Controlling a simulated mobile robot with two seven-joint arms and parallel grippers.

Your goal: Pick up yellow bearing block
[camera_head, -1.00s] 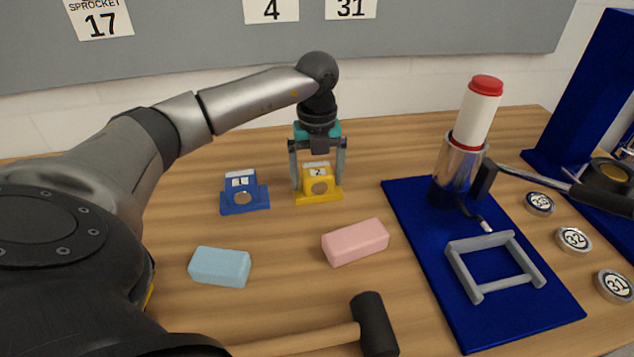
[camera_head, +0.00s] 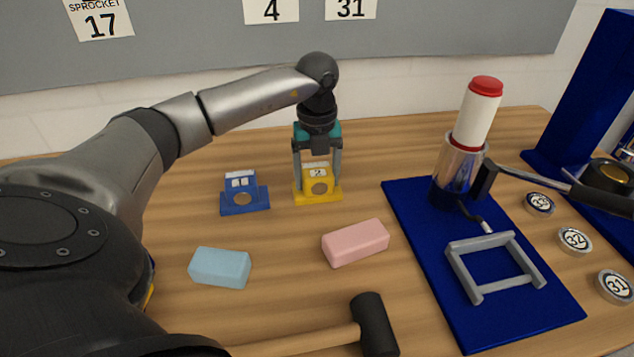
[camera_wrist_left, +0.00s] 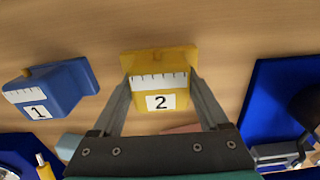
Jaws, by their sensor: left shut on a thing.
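The yellow bearing block (camera_head: 319,186), with a white label marked 2 and a round bore, stands upright on the wooden table. It also shows in the left wrist view (camera_wrist_left: 158,62), between the two fingers. My left gripper (camera_head: 318,178) comes down from above and is shut on the block's upper part, one finger at each side. The block's base appears to rest on the table. My right gripper is not in view.
A blue bearing block (camera_head: 243,193) marked 1 stands just left. A light blue block (camera_head: 220,267), a pink block (camera_head: 355,243) and a hammer (camera_head: 373,325) lie nearer. A blue mat (camera_head: 415,217) at right bears a metal cylinder (camera_head: 459,165) and a grey frame (camera_head: 497,287).

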